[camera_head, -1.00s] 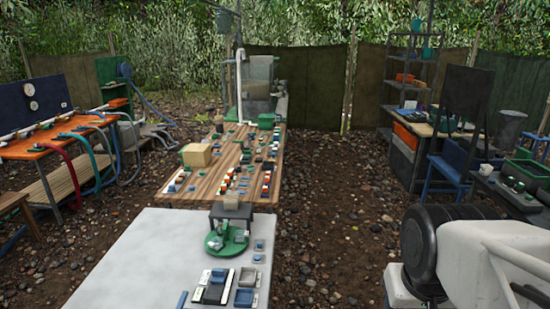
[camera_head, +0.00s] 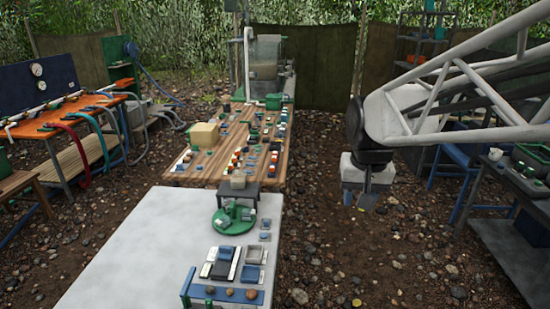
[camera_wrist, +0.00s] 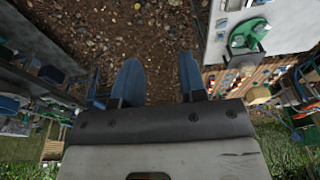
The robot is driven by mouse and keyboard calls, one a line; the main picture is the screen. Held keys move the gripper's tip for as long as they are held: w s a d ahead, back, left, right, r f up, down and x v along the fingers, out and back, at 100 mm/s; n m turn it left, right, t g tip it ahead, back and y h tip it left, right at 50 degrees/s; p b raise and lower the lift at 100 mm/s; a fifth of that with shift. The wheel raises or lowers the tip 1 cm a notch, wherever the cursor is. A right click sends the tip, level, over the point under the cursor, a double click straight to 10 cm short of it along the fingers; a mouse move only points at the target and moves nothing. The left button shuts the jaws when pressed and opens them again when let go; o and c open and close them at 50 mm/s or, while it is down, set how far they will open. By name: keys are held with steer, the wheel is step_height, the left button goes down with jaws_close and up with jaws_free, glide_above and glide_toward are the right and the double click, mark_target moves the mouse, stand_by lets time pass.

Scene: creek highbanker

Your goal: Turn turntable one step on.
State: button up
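The turntable is a round green disc (camera_head: 226,222) on the near white table, with small grey-green pieces on it. A small dark stand with a tan block stands just behind it. The turntable also shows in the wrist view (camera_wrist: 244,38) at the upper right. My gripper (camera_head: 365,201) hangs over the gravel to the right of the white table, well apart from the turntable. In the wrist view its two blue fingers (camera_wrist: 160,78) are spread apart with only gravel between them. It is open and empty.
The white table (camera_head: 140,245) also holds trays (camera_head: 250,273) and a blue rack with round items in front of the turntable. A wooden table (camera_head: 205,170) full of small parts lies behind. The table's left part is bare. A dark bench (camera_head: 510,185) stands right.

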steer(key=w+a+f, duration=0.1)
steer(key=w+a, duration=0.3)
steer(key=w, duration=0.3)
steer(key=w+a+f, duration=0.1)
steer(key=w+a, duration=0.3)
steer(key=w, duration=0.3)
steer(key=g, duration=0.2)
glide_above(232, 204)
step_height(232, 204, down, 25)
steer(key=shift+d+r, duration=0.1)
steer(key=shift+r, duration=0.05)
steer(key=shift+f, duration=0.2)
steer(key=shift+f, duration=4.3)
